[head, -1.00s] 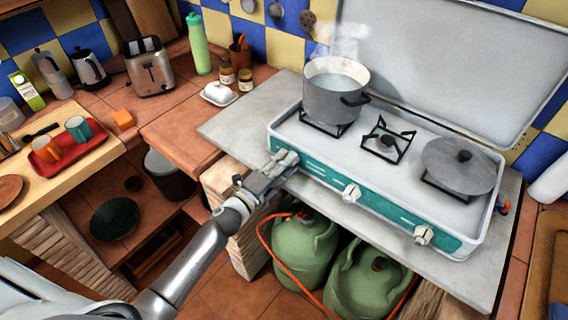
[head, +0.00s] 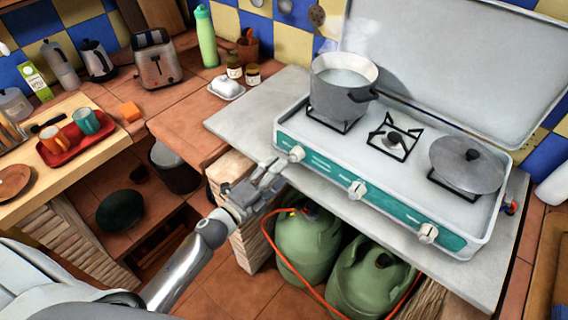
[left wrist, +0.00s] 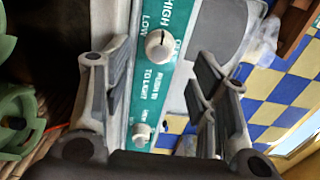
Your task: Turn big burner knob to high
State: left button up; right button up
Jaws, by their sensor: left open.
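The stove (head: 468,242) has a teal front panel with several white knobs. The left knob (head: 296,153) sits below the pot, the middle knob (head: 357,190) below the centre burner, and the right knob (head: 428,233) below the lidded pan. I cannot tell which is the big burner's. My left gripper (head: 270,172) is open and empty, just in front of and below the left knob, apart from it. In the left wrist view its fingers (left wrist: 160,85) stand either side of the panel; a nearer knob (left wrist: 159,45) shows beside HIGH and LOW lettering. My right gripper is not seen.
The grey slab (head: 245,119) sticks out left of the stove. Green gas bottles (head: 305,243) with an orange hose stand below. The space before the panel is mostly clear.

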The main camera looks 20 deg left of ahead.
pick_arm(q)
jog(key=shift+v, duration=0.9)
jog(key=shift+r, duration=0.1)
jog(key=s+a+f+n+g+y, duration=0.15)
jog(key=s+f+n, duration=0.25)
jog(key=f, duration=0.6)
jog(key=s+a+f+n+g+y, duration=0.1)
jog(key=s+f+n+g+y, duration=0.15)
jog(key=f, duration=0.65)
jog(key=s+a+f+n+g+y, duration=0.15)
jog(key=s+f+n, duration=0.3)
jog(key=f, duration=0.55)
jog(key=s+f+n+g, duration=0.3)
jog(key=s+f, duration=0.3)
jog(key=s, duration=0.4)
jog(key=s+f+n+g, duration=0.2)
jog(key=s+f+g, duration=0.2)
jog(key=s, duration=0.7)
jog(key=s+f+n+g, duration=0.3)
jog(key=s+f, duration=0.5)
jog(key=s, duration=0.3)
jog(key=shift+d+n+y, duration=0.3)
jog(key=shift+d+y, duration=0.05)
jog(key=shift+d, duration=0.1)
jog(key=shift+f+g, duration=0.15)
jog(key=shift+g, duration=0.1)
